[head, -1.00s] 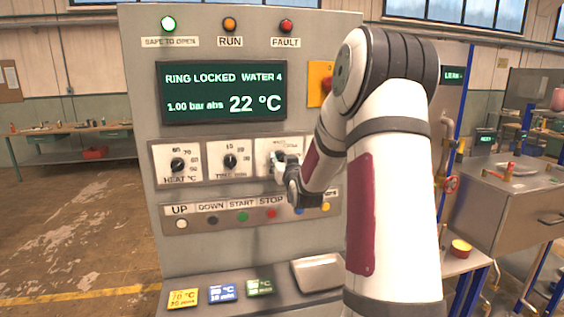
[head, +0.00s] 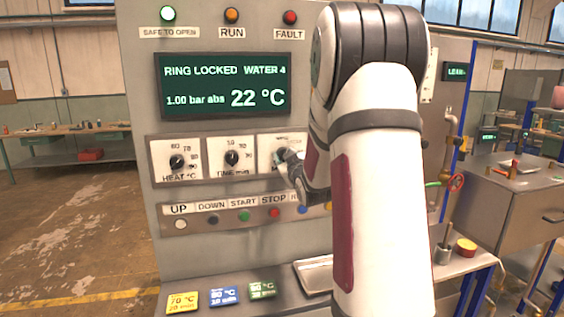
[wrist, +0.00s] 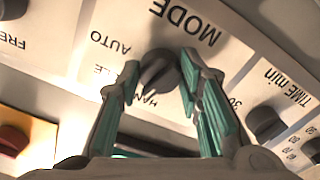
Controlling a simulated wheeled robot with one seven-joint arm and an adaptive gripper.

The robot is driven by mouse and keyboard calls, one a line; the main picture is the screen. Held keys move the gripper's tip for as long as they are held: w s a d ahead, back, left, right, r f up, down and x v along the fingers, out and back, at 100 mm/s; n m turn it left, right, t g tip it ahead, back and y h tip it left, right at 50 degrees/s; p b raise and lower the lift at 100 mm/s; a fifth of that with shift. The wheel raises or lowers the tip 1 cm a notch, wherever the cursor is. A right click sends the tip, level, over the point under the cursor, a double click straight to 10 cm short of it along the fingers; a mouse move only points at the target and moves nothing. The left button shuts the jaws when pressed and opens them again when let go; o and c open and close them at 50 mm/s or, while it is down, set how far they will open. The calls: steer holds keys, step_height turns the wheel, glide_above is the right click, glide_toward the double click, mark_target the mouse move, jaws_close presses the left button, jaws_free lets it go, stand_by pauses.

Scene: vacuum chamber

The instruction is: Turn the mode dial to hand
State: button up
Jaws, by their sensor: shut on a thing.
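The mode dial (wrist: 158,74) is a dark grey knob on a pale panel marked MODE (head: 266,143), right of the heat and time dials. In the wrist view the panel is upside down, with AUTO and a partly covered HAND label around the dial. My gripper (wrist: 160,78) has its teal-padded fingers on either side of the dial, shut on it. The dial's narrow end seems to point towards the HAND lettering, but I cannot tell its exact setting. In the head view my gripper (head: 283,157) hides most of the dial.
The time dial (wrist: 266,123) sits close beside my right finger in the wrist view. A row of buttons (head: 244,215) runs below the dials. The display (head: 222,85) reads RING LOCKED, WATER 4, 22 °C. A red knob (wrist: 14,138) on yellow shows at lower left.

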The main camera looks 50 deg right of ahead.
steer(key=shift+w+n+b, duration=0.1)
steer(key=shift+n+b, duration=0.85)
steer(key=shift+n, duration=0.75)
steer(key=o, duration=1.2)
steer(key=shift+c, duration=0.2)
steer(key=v, duration=1.2)
